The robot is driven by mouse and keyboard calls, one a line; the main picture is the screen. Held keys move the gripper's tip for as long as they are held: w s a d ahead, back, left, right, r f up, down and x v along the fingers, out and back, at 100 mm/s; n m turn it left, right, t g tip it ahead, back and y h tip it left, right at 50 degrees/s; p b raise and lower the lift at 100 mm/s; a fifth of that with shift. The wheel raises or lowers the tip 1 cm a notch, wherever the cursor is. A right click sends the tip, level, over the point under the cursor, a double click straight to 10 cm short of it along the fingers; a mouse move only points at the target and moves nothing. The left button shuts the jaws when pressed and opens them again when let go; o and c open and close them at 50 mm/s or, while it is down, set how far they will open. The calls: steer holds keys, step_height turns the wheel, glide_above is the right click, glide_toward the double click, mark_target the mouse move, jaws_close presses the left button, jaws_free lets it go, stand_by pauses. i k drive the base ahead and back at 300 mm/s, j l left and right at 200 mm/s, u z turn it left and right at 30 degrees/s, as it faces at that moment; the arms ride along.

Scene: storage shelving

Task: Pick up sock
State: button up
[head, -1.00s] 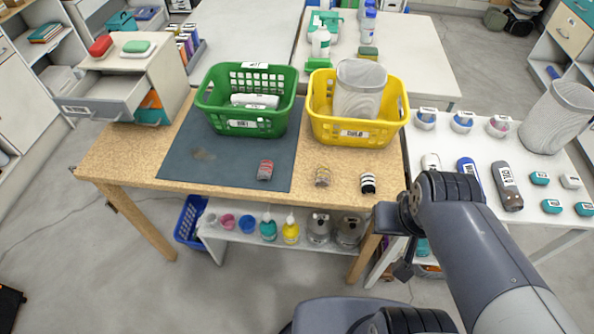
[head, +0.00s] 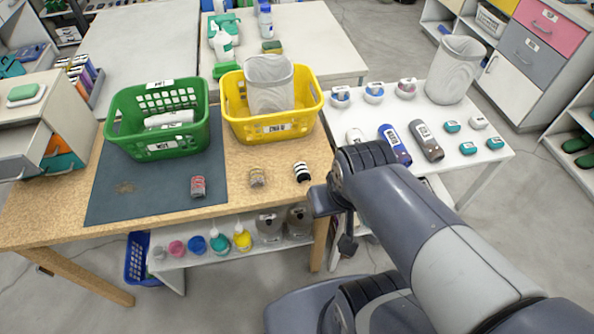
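Three small rolled bundles that look like rolled socks lie along the front of the wooden table. A grey and red one (head: 198,187) is on the dark mat, a tan one (head: 257,177) is on bare wood, and a black-and-white striped one (head: 301,172) is near the table's right front corner. Which one the task means is not clear. My arm reaches in from the lower right. A small dark part that seems to be my gripper (head: 347,245) hangs below the wrist, apart from all three bundles. Its fingers are too small and dark to read.
A green basket (head: 158,152) and a yellow basket (head: 277,133) holding a grey bin (head: 270,86) stand behind the bundles. The white table (head: 465,150) at right holds bottles and small boxes. A lower shelf (head: 215,257) with several containers is under the wooden table.

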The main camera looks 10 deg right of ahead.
mark_target(256, 176)
steer(key=j, duration=0.8)
steer(key=k+j+z, duration=0.1)
steer(key=j, duration=0.65)
